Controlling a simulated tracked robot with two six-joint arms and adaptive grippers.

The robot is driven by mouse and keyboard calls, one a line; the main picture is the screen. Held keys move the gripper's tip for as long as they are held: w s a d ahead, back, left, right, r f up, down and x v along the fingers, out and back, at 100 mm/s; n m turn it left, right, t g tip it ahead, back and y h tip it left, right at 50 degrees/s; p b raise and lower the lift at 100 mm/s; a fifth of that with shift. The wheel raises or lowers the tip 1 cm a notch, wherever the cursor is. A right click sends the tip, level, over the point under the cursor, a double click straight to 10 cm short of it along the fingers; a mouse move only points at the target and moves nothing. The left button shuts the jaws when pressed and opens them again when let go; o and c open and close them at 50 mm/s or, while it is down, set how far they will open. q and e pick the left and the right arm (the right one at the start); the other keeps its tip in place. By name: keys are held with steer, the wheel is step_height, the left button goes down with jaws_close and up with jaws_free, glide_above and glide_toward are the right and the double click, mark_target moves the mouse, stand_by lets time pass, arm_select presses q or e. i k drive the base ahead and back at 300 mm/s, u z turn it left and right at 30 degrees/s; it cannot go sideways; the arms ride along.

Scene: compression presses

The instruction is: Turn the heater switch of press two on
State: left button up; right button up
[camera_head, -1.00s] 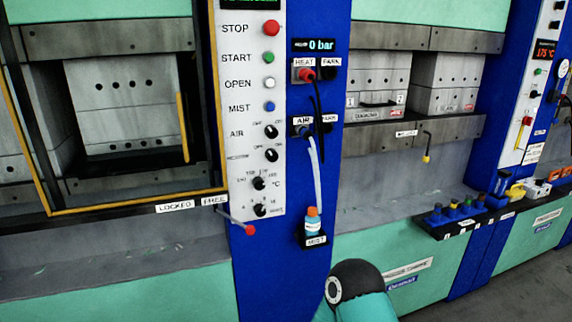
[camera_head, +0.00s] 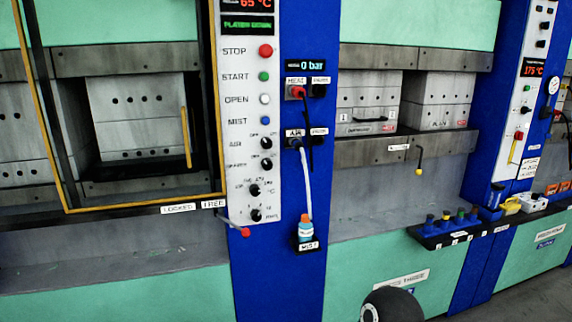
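A white control panel (camera_head: 250,130) stands on the blue column right of the framed press opening. It carries a red STOP button (camera_head: 265,50), a green START button (camera_head: 264,76), white and blue buttons, and several black knobs. The upper knob (camera_head: 266,143) is labelled AIR. The knob below it (camera_head: 266,163) has a blurred label, possibly the heater; its setting is too small to tell. Two lower knobs include one marked °C (camera_head: 253,190). A red display above reads about 65 °C. Neither gripper is in view; only a dark rounded part of my arm shows at the bottom.
A yellow-edged door frame (camera_head: 140,203) borders the left press opening. A red-tipped lever (camera_head: 245,232) sticks out below the panel. Hoses and a bottle (camera_head: 305,229) hang on the blue column. A tool shelf (camera_head: 440,238) juts out at right. The right press's label seems to read three.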

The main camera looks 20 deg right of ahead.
mark_target(266, 163)
steer(key=z, duration=0.2)
steer(key=i, duration=0.95)
steer(key=u, duration=0.4)
